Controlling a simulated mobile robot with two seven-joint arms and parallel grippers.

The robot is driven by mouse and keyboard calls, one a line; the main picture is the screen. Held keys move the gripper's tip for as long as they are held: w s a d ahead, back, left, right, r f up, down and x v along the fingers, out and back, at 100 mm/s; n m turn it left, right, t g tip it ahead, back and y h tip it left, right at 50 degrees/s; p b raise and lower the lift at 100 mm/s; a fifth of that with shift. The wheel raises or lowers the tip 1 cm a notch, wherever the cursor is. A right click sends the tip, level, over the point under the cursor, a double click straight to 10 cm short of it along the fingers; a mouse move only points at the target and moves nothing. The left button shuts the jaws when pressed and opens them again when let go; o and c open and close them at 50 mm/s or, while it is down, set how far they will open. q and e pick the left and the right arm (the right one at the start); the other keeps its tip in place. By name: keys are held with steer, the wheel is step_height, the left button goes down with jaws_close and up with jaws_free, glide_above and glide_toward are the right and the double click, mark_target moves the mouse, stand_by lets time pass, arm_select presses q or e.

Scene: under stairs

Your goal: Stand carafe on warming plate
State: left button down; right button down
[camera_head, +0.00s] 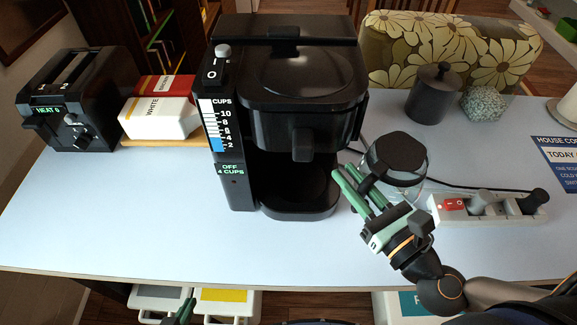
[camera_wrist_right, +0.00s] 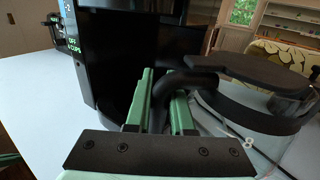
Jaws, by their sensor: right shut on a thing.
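The glass carafe (camera_head: 408,178) with a black lid is to the right of the black coffee maker (camera_head: 300,85). It looks upright; I cannot tell whether its base touches the table. My right gripper (camera_head: 350,182) is shut on the carafe's black handle, which shows between the green fingers in the right wrist view (camera_wrist_right: 172,92). The warming plate (camera_head: 297,207) is at the coffee maker's base, below the brew basket, and looks bare. Only green tips of my left gripper (camera_head: 181,311) show at the bottom edge, and their opening is unclear.
A power strip (camera_head: 487,207) with a red switch and plugs lies right of the carafe, with a black cable behind. A toaster (camera_head: 80,100) and bread packs (camera_head: 160,117) stand at left. A dark canister (camera_head: 434,92) stands behind. The front left tabletop is clear.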

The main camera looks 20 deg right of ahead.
steer(key=s+a+n+g+y, duration=0.25)
steer(key=s+n+y, duration=0.25)
steer(key=s+y, duration=0.25)
steer(key=g+b, duration=0.1)
steer(key=b, duration=0.3)
glide_toward(248, 169)
steer(key=shift+w+a+r, duration=0.95)
steer(key=shift+w+a, duration=0.25)
steer(key=shift+w, duration=0.25)
steer(key=p+x, duration=0.1)
steer(key=x, duration=0.1)
steer(key=shift+w+a+r, duration=0.1)
steer(key=shift+w+a, duration=0.1)
steer(key=shift+w, duration=0.1)
steer(key=shift+f+b, duration=0.45)
steer(key=shift+f, duration=0.35)
steer(key=shift+f+h, duration=0.15)
steer(key=shift+h, duration=0.1)
steer(key=shift+f, duration=0.1)
steer(key=c, duration=0.8)
jaws_free()
